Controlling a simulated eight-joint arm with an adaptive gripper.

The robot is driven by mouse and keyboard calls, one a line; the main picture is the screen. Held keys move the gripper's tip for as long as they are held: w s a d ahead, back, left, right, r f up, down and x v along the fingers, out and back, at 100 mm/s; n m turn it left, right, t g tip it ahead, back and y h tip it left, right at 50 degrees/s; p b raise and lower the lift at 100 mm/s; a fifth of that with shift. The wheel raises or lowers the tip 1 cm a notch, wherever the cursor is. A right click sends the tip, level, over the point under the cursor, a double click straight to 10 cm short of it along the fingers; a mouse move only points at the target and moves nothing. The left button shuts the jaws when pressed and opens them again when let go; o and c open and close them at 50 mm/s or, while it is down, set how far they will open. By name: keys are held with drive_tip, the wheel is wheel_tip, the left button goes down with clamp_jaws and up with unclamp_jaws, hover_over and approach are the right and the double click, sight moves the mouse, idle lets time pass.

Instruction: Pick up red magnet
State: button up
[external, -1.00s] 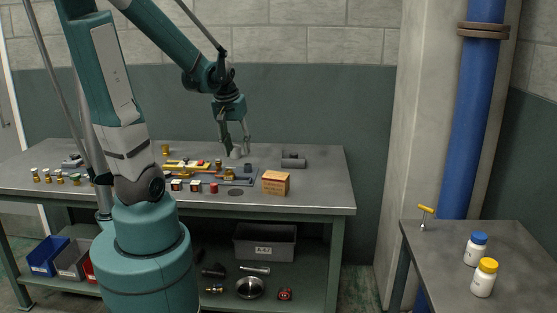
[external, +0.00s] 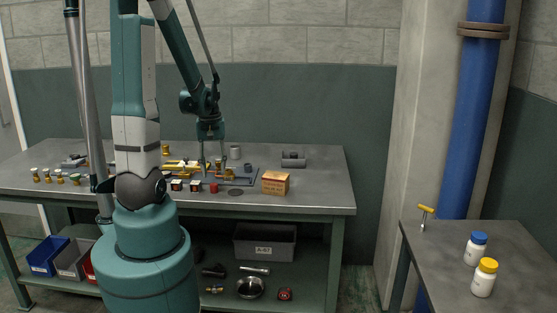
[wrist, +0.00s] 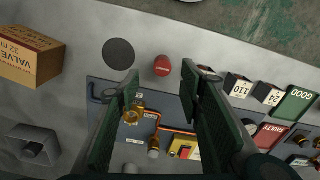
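The red magnet (external: 213,188) is a small red cylinder on the workbench, near its front edge and just in front of the dark grey panel. In the wrist view the red magnet (wrist: 162,66) lies between the lines of my two fingers, just beyond their tips. My gripper (external: 213,173) is above and slightly behind it in the external view. In the wrist view my gripper (wrist: 161,80) is open, with nothing between its fingers. The height gap to the magnet is hard to tell.
A dark flat disc (wrist: 118,54) lies beside the magnet, with a cardboard valve box (wrist: 30,56) past it. On the other side are small labelled blocks (wrist: 237,87) and a green GOOD sign (wrist: 295,105). Fittings and pipes fill the panel (wrist: 172,106).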

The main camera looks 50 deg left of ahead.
sight(214, 184)
drive_tip(key=shift+s+f, duration=0.1)
drive_tip(key=shift+f, duration=0.15)
drive_tip(key=shift+a+f, duration=0.1)
drive_tip(key=shift+f, duration=1.05)
drive_tip(key=shift+f, duration=0.15)
drive_tip(key=shift+a+f+b, duration=0.1)
drive_tip(key=shift+f+b, duration=0.6)
drive_tip(key=shift+f, duration=1.75)
drive_tip(key=shift+c, duration=0.2)
drive_tip(key=c, duration=1)
